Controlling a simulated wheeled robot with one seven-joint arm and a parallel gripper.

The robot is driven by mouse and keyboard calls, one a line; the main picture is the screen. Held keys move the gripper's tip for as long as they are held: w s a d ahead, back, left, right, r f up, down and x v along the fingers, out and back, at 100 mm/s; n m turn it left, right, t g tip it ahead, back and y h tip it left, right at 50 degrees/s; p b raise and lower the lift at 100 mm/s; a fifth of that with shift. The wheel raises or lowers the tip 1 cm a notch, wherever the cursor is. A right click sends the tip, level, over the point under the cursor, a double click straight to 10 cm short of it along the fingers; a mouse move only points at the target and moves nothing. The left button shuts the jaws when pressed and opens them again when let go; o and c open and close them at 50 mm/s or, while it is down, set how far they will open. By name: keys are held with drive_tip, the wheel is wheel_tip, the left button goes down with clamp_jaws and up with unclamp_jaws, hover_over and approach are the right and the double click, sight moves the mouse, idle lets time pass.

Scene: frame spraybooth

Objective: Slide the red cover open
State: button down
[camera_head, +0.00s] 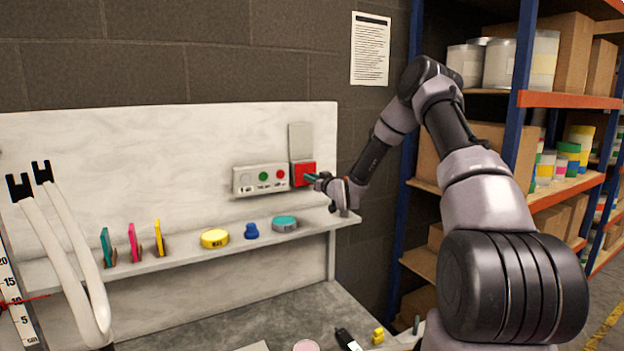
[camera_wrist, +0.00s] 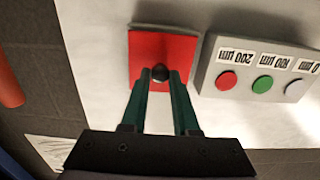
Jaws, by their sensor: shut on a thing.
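The red cover (camera_head: 303,169) is a small square plate on the white back panel, right of the button box. Its red face (camera_wrist: 178,50) fills the upper middle of the wrist view, with a dark round knob (camera_wrist: 160,73) on it. My gripper (camera_head: 314,178) reaches the cover from the right. In the wrist view its green fingers (camera_wrist: 160,82) are closed around the knob. A grey plate (camera_head: 300,139) shows directly above the red cover in the head view. What lies behind the cover is hidden.
The button box (camera_head: 262,179), with white, green and red buttons, sits close beside the cover. A shelf (camera_head: 180,251) below holds a yellow disc (camera_head: 214,238), a blue knob (camera_head: 251,231) and a teal disc (camera_head: 285,223). Storage racks (camera_head: 565,101) stand at right.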

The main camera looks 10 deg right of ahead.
idle(0.9)
wheel_tip(320, 180, up, 8)
idle(0.3)
drive_tip(key=c, duration=0.7)
unclamp_jaws()
drive_tip(key=v, duration=1.1)
drive_tip(key=shift+r, duration=0.1)
